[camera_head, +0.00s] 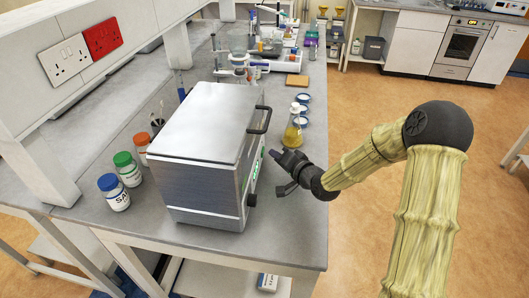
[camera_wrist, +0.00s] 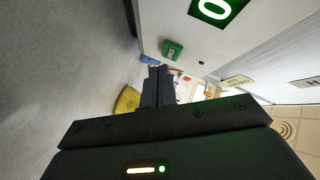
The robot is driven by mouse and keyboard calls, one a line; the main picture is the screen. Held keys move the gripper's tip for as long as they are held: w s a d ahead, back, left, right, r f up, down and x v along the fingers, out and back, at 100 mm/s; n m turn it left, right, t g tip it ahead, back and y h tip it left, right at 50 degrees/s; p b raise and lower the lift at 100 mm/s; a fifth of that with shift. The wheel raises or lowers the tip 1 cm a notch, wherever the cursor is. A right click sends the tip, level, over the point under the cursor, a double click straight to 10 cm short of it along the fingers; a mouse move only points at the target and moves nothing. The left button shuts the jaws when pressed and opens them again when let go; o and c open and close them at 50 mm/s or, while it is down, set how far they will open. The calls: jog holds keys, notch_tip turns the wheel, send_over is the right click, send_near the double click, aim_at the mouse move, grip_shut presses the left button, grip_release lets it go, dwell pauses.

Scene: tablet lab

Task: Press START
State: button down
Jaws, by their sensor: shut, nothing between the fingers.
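The silver box-shaped machine (camera_head: 205,125) stands on the grey bench, its lid down and its front panel facing right. In the wrist view, a green button (camera_wrist: 172,50) with small lettering, hard to read, sits on the pale panel (camera_wrist: 190,35). A green display (camera_wrist: 217,9) showing "0" is beside it. My gripper (camera_head: 273,153) is shut and empty in front of the panel. In the wrist view my fingertips (camera_wrist: 157,72) are just below and left of the button; I cannot tell whether they touch the panel.
A flask with yellow liquid (camera_head: 293,133) stands just behind my gripper, near the bench edge. A black handle (camera_head: 262,120) sticks out from the machine. Blue-, green- and orange-capped jars (camera_head: 114,193) stand left of it. Open floor lies right of the bench.

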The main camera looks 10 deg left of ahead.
jog(key=shift+a, duration=0.15)
dwell(0.3)
jog(key=shift+a, duration=0.3)
jog(key=shift+a, duration=0.35)
dwell(0.9)
jog(key=shift+d, duration=0.75)
jog(key=shift+s+d+p, duration=0.1)
jog(key=shift+d+p, duration=0.75)
jog(key=shift+d, duration=1.7)
